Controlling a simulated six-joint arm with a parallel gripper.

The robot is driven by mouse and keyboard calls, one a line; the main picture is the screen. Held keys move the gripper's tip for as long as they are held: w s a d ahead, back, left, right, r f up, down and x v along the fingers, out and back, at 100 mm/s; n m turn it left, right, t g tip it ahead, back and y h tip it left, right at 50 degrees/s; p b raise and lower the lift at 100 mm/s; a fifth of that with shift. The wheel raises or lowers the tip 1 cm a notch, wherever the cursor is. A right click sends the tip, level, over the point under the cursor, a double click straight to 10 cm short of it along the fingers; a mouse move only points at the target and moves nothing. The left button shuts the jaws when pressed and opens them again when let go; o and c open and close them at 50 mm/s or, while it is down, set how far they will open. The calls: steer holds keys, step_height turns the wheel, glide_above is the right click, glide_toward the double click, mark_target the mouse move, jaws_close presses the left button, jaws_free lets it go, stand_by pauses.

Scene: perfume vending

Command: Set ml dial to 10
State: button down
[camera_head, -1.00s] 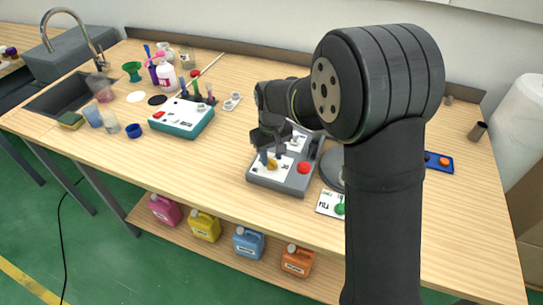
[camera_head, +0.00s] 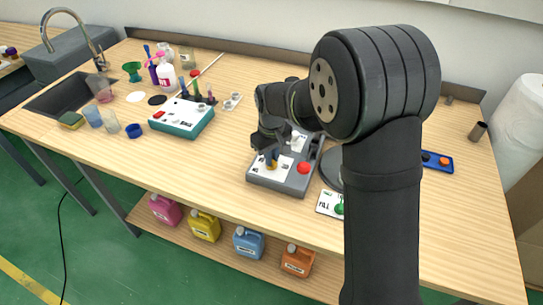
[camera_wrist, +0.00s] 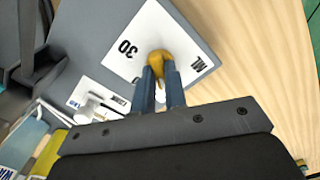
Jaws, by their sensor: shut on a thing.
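The ml dial is a yellow knob (camera_wrist: 159,60) on a white label plate (camera_wrist: 130,35) in the wrist view. The plate reads "ML" and "30"; other marks are hidden by my gripper or too small to read. In the head view the dial plate (camera_head: 258,167) sits at the front left of the grey machine (camera_head: 287,186). My gripper (camera_wrist: 160,75) has its two blue fingers shut on the yellow knob. The fingers reach down to it from above, and they also show small in the head view (camera_head: 271,162). Which number the dial points to cannot be told.
A red button (camera_head: 304,168) is right of the dial on the grey machine. A card with a green knob (camera_head: 331,203) lies further right, partly behind my arm.

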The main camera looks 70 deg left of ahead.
steer(key=shift+n, duration=0.3)
steer(key=c, duration=1.5)
jaws_free()
steer(key=shift+o, duration=0.2)
steer(key=shift+r, duration=0.15)
step_height(320, 180, up, 17)
step_height(320, 180, down, 17)
steer(key=shift+f, duration=0.2)
steer(key=shift+r, duration=0.15)
